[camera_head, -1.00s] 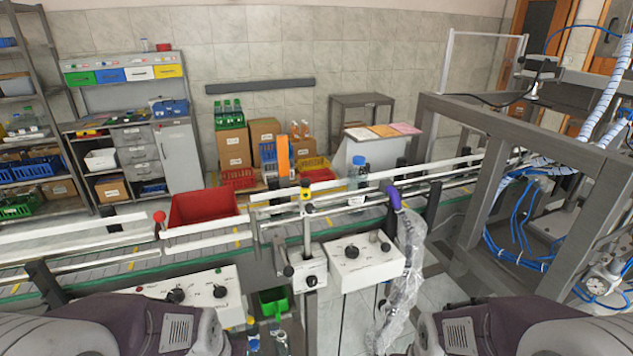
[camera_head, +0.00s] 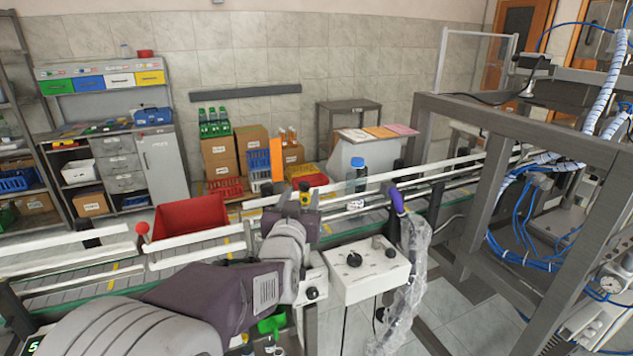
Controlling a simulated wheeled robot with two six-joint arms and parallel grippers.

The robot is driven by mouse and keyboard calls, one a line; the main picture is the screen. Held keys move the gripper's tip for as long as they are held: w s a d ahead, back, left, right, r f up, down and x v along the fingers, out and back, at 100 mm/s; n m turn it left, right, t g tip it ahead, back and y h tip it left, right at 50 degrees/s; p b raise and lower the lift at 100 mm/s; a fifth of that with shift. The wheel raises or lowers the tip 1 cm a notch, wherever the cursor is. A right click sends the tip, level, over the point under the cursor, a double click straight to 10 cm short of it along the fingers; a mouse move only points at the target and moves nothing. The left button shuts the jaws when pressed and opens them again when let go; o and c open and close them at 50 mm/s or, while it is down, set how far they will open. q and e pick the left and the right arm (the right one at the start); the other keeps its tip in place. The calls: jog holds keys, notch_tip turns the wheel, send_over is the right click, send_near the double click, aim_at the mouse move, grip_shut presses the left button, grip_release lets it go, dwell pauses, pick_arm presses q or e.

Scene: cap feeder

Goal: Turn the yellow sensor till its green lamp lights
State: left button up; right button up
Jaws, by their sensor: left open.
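The small yellow sensor (camera_head: 305,187) stands on a post at the conveyor's front rail, left of the blue-capped bottle. Only its yellow top and dark front show; its lamp cannot be made out. My left gripper (camera_head: 306,199) is at the sensor, its dark fingers open on either side of it as seen from here. The gripper and wrist hide the lower part of the sensor and its mount. Whether the fingers touch the sensor cannot be told.
A red bin (camera_head: 190,221) is at the left by the rail. A white control box (camera_head: 366,272) with black knobs and a plastic-wrapped purple-topped part (camera_head: 408,270) stand right of my left arm.

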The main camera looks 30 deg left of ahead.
pick_arm(q)
jog(key=p+x, duration=0.1)
jog(key=x, duration=0.7)
jog(key=shift+w+f, duration=0.1)
jog(key=shift+w, duration=0.05)
jog(key=shift+c, duration=0.4)
